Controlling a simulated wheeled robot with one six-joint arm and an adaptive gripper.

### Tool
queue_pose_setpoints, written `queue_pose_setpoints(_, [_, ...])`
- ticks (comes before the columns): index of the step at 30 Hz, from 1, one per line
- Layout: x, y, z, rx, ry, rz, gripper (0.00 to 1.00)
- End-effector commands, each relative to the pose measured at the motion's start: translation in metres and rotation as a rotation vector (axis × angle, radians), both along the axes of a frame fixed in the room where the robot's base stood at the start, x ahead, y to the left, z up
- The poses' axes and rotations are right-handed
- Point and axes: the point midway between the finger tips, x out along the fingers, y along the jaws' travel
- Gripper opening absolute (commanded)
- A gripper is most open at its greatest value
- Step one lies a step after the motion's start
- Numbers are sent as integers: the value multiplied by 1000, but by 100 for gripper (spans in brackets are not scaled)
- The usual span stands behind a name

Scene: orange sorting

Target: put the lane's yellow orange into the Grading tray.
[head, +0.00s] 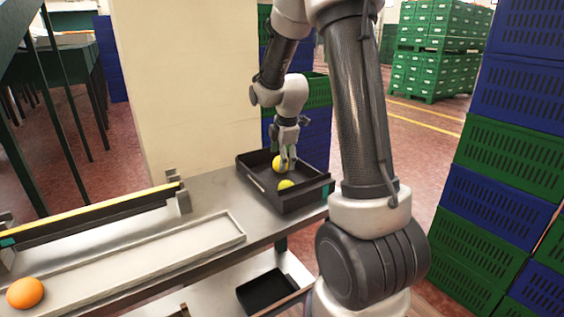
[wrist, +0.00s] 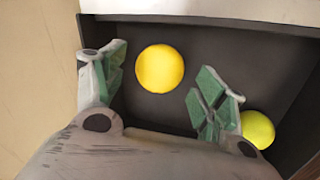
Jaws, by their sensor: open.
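The yellow orange (head: 278,163) lies in the black tray (head: 258,184) at the end of the metal table. In the wrist view the yellow orange (wrist: 160,69) lies on the dark tray floor, a little ahead of the gap between my fingers. My gripper (head: 288,160) points down into the tray and is open and empty. In the wrist view its green-padded fingers (wrist: 158,88) stand apart, one on each side of the gap. A yellow-green fruit (head: 286,185) also lies in the tray; it shows beside my right finger in the wrist view (wrist: 257,129). No tray label is readable.
A pale lane (head: 150,255) runs along the table, with an orange fruit (head: 25,293) at its near left end. A second black tray (head: 268,290) sits on the lower shelf. Stacked blue and green crates (head: 500,160) stand at the right. A cream wall (head: 180,80) stands behind the table.

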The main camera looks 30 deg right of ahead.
Motion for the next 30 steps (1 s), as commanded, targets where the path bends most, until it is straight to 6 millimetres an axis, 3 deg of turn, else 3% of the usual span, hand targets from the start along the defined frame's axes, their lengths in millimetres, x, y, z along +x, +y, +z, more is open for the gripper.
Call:
queue_pose_setpoints(9, [-20, 5, 68, 0, -5, 1, 72])
queue_pose_setpoints(17, [-34, 9, 98, 11, -9, -31, 72])
queue_pose_setpoints(20, [-59, 20, 118, 52, -29, -149, 72])
queue_pose_setpoints(25, [-141, 48, 154, 197, -77, -528, 72])
queue_pose_setpoints(30, [-224, 68, 163, 357, -108, -921, 72])
